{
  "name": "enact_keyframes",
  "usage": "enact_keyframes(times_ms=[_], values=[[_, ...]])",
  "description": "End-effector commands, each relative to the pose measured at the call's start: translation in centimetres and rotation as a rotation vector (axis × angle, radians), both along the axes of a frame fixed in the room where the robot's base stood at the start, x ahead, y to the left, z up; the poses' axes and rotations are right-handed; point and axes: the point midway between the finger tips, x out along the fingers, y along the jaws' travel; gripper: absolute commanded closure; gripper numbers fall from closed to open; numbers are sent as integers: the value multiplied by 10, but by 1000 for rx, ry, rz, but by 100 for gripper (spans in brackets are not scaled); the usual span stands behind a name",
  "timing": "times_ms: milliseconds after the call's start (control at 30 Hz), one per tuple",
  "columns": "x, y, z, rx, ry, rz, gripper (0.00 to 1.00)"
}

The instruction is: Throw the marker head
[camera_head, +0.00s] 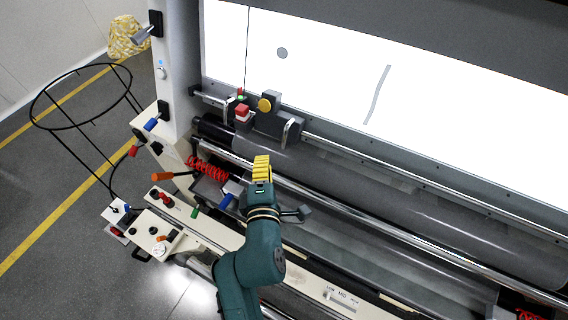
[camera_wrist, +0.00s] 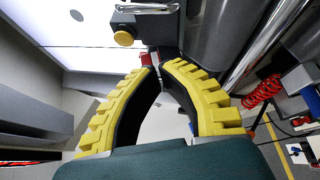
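A dark carriage (camera_head: 278,122) sits on the rail below the bright panel. It has a round yellow knob (camera_head: 265,104) and a red button block (camera_head: 243,113) at its left; I cannot tell for certain which part is the marker head. In the wrist view the yellow knob (camera_wrist: 123,38) is beyond the left fingertip, and a red part (camera_wrist: 150,57) shows just behind the tips. My gripper (camera_head: 262,160) has yellow ribbed fingers. It is below and apart from the carriage. In the wrist view its fingertips (camera_wrist: 161,66) meet, with nothing seen held between them.
A bright backlit panel (camera_head: 330,65) with a grey spot and a grey streak stands behind. Long metal rollers (camera_head: 400,235) run to the right. Red coiled cords (camera_head: 208,168) and control boxes (camera_head: 155,232) lie left of my arm. A wire hoop stand (camera_head: 62,125) is on the floor.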

Motion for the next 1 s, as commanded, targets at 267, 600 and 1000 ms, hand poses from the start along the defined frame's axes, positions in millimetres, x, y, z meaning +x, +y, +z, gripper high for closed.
enact_keyframes(times_ms=[267, 600, 1000], values=[[22, 7, -24, -110, 20, 24, 100], [88, 6, -37, -106, 22, 23, 100], [76, -23, -26, -105, 21, 23, 100]])
